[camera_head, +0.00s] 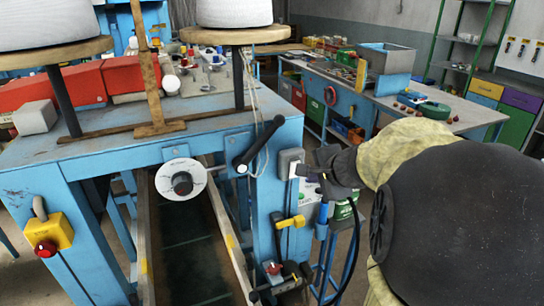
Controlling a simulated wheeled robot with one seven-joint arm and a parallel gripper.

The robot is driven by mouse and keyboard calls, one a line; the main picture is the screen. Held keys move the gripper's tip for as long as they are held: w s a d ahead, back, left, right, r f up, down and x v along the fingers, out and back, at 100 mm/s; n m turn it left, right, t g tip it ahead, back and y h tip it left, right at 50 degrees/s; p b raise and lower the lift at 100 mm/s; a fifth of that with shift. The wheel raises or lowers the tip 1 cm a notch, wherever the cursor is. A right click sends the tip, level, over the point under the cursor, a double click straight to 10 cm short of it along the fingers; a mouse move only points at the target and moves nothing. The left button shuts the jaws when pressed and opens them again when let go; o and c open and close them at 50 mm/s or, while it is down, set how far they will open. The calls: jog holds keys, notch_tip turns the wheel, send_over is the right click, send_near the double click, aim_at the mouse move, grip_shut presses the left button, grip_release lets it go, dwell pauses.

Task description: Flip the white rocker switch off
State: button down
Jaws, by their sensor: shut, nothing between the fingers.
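A small grey switch box (290,158) is fixed to the front of the blue frame's right post. A small white part (294,172) shows at its right side; it looks like the white rocker, but its tilt is too small to tell. My gripper (306,171) is shut and empty, right beside the box on its right. It partly covers that side, and I cannot tell whether the fingertips touch the rocker. My arm in its pale yellow cover comes in from the right.
On the blue frame (75,160) are a white dial with a black knob (182,184), a black lever (262,142), a yellow-handled valve (290,222) and a red button on a yellow box (47,245). A blue workbench (345,98) stands behind.

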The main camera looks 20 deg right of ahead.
jog(key=w+f+p, duration=0.1)
jog(key=w+p, duration=0.1)
jog(key=w, duration=0.4)
jog(key=shift+w+f, duration=0.25)
jog(key=shift+r, duration=0.1)
